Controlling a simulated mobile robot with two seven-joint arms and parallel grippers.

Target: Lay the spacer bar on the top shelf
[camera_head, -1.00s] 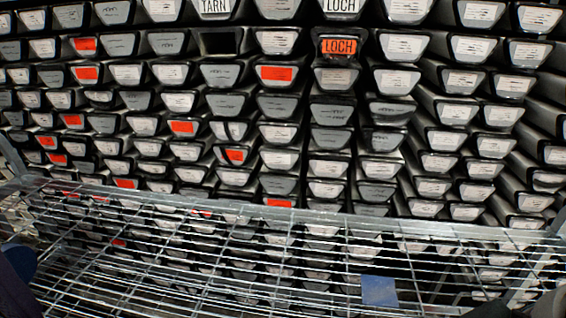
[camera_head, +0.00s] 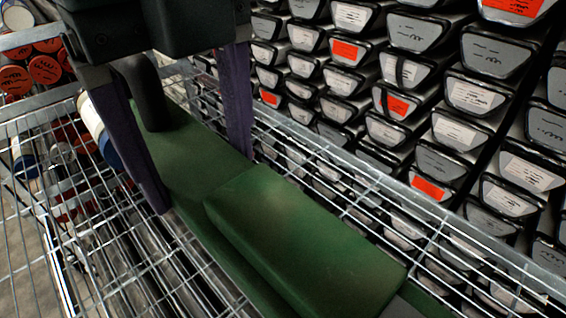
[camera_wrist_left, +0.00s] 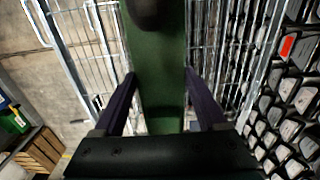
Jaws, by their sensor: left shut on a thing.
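The spacer bar is a long green piece (camera_head: 300,240) with a raised block along its near part and a dark upright knob (camera_head: 143,90). My left gripper (camera_head: 203,182) has its purple fingers on opposite sides of the bar and is shut on it. The bar also shows between the fingers in the left wrist view (camera_wrist_left: 160,105). The bar is over the wire shelf (camera_head: 400,193), running lengthwise with it. I cannot tell whether the bar touches the wires. The bar's near end reaches the bottom edge of the head view. My right gripper is not in view.
Stacked core trays with white and orange labels (camera_head: 430,188) stand close beyond the shelf's rail. Orange-ended cylinders (camera_head: 45,70) sit in wire shelving at the left. A wooden crate (camera_wrist_left: 38,150) shows low at the left in the left wrist view.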

